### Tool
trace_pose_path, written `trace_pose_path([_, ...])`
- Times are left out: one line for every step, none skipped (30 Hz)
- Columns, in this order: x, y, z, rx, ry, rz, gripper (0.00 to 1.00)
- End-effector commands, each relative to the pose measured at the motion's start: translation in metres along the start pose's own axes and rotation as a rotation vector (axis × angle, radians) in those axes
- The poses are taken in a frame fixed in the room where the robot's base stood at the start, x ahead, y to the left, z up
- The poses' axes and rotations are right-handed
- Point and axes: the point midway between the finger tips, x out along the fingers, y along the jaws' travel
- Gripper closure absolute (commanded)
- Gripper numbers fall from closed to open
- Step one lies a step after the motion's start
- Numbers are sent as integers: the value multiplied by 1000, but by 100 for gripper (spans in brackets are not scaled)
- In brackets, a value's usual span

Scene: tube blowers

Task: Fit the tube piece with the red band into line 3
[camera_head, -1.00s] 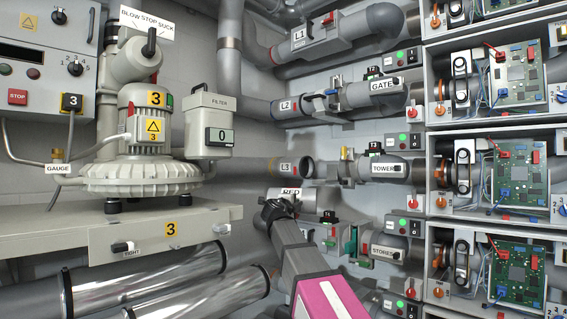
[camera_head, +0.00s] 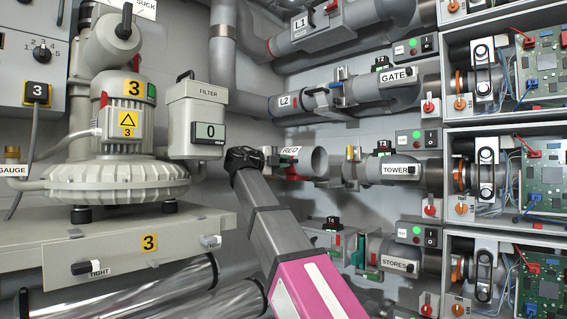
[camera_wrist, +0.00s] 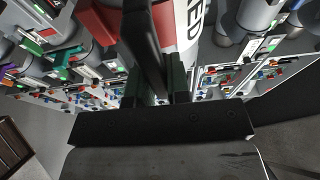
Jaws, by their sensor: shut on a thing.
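The tube piece (camera_head: 318,163), grey with a RED label and a red band (camera_head: 292,172), is held roughly level at line 3's height. Its round end faces the grey pipe fitting (camera_head: 352,168) left of the TOWER label. It covers the L3 pipe stub behind it, so I cannot tell whether they touch. My gripper (camera_head: 264,156) is shut on the piece from its left side. In the wrist view, my fingers (camera_wrist: 155,88) close on a dark bar under the piece, whose white RED label (camera_wrist: 192,18) and red band (camera_wrist: 98,22) show at the top.
Line L2 (camera_head: 325,102) runs above, and the STORES line (camera_head: 400,255) runs below with green and red fittings. The blower (camera_head: 125,150) and filter box (camera_head: 197,120) stand left of my arm. Open electronics boxes (camera_head: 500,135) line the right side.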

Motion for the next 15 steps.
trace_pose_path([-1,0,0,1,0,-3,100])
trace_pose_path([-1,0,0,2,0,-3,100])
trace_pose_path([-3,0,0,2,0,-5,100])
trace_pose_path([-4,0,0,3,0,-6,100])
trace_pose_path([-3,-1,0,4,1,-7,100])
trace_pose_path([0,-1,1,3,1,-6,100])
trace_pose_path([2,-1,1,3,2,-6,100])
trace_pose_path([5,-1,2,3,2,-6,100])
trace_pose_path([8,-1,3,4,2,-6,100])
trace_pose_path([10,-1,3,4,2,-6,100])
trace_pose_path([13,-1,4,4,1,-6,100])
trace_pose_path([16,-1,5,4,1,-6,100])
trace_pose_path([18,-1,6,4,0,-6,100])
trace_pose_path([21,-1,6,4,1,-6,100])
trace_pose_path([24,-1,7,4,1,-6,100])
